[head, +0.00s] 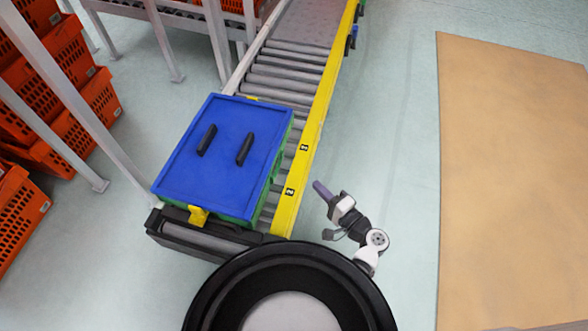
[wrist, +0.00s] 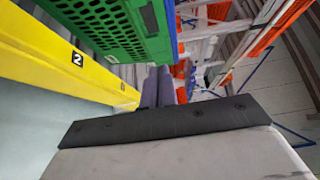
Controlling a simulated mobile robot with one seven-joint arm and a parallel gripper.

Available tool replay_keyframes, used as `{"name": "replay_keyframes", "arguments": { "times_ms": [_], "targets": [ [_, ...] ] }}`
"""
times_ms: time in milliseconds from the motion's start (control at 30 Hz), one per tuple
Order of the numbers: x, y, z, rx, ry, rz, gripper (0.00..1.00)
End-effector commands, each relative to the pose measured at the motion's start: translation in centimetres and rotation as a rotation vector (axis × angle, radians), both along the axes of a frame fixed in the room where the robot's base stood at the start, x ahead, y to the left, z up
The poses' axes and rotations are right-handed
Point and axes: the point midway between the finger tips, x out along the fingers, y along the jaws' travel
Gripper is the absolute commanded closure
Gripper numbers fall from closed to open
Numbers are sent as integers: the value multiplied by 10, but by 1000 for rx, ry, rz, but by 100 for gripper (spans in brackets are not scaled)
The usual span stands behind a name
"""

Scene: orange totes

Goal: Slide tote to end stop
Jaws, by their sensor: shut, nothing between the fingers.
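The tote (head: 221,155) is green with a blue lid and two black handles. It sits on the near end of the roller conveyor in the head view. Its green side wall (wrist: 108,25) fills the upper left of the wrist view. My gripper (head: 318,185) is shut and empty, its purple fingers together, right of the yellow rail and apart from the tote. The fingers (wrist: 157,86) also show in the wrist view. A yellow tab (head: 198,215) shows at the tote's near edge; I cannot tell whether it is an end stop.
The conveyor's bare rollers (head: 285,75) run away behind the tote. A numbered yellow rail (head: 313,130) lines its right side, between tote and gripper. Metal posts and orange crates (head: 75,95) stand at left. Floor right of the rail is open, with a tan mat (head: 510,180).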

Motion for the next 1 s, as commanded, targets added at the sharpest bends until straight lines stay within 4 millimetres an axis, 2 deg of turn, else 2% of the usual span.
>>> {"name": "replay_keyframes", "arguments": {
  "times_ms": [167,533,700,1000],
  "targets": [
    [18,14,2,4,-3,3,100],
    [81,61,3,2,-2,3,100],
    [82,87,2,1,-1,3,100],
    [84,99,1,1,-2,1,100]
  ]
}}
